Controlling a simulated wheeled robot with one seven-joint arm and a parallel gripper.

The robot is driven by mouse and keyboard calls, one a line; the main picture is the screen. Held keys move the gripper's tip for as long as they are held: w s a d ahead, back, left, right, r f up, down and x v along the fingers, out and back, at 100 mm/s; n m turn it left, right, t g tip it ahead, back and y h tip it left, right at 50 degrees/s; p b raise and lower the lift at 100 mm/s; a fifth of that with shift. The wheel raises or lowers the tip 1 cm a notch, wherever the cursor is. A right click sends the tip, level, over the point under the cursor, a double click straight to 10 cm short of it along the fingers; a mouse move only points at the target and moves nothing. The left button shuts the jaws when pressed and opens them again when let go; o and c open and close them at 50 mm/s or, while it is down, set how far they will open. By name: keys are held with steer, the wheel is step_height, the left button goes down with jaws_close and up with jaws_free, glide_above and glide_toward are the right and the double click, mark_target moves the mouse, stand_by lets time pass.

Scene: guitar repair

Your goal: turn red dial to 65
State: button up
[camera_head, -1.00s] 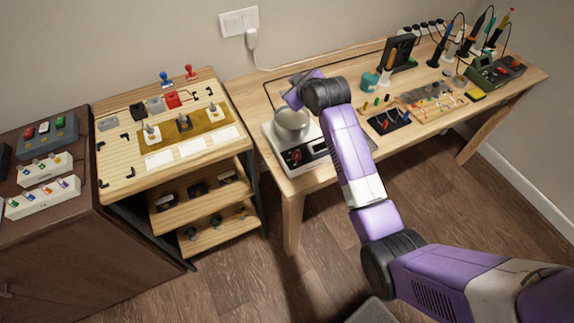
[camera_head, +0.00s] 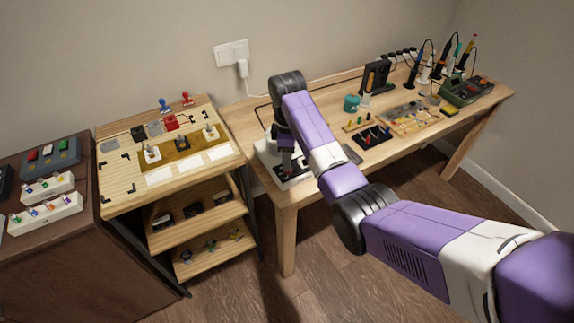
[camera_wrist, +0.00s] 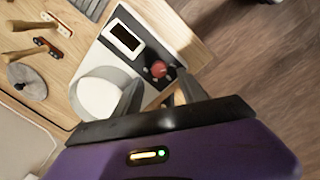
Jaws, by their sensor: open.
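The red dial (camera_wrist: 158,69) sits on the dark front panel of a white device (camera_wrist: 110,65), beside a small display (camera_wrist: 123,36), in the wrist view. My gripper (camera_wrist: 150,88) is open, its two dark fingers pointing toward the dial. The dial shows beyond and between the fingertips; I cannot tell whether they touch it. In the head view my gripper (camera_head: 288,165) points down over the device (camera_head: 268,150) at the left end of the workbench. My arm hides the dial there. The dial's reading is too small to tell.
A round pale pot (camera_wrist: 98,97) stands on the device close to my fingers. A wooden shelf unit (camera_head: 120,185) with switches stands at left.

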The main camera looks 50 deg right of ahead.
steer(key=shift+d+f, duration=0.15)
steer(key=shift+f, duration=2.1)
steer(key=shift+w, duration=0.1)
jaws_close()
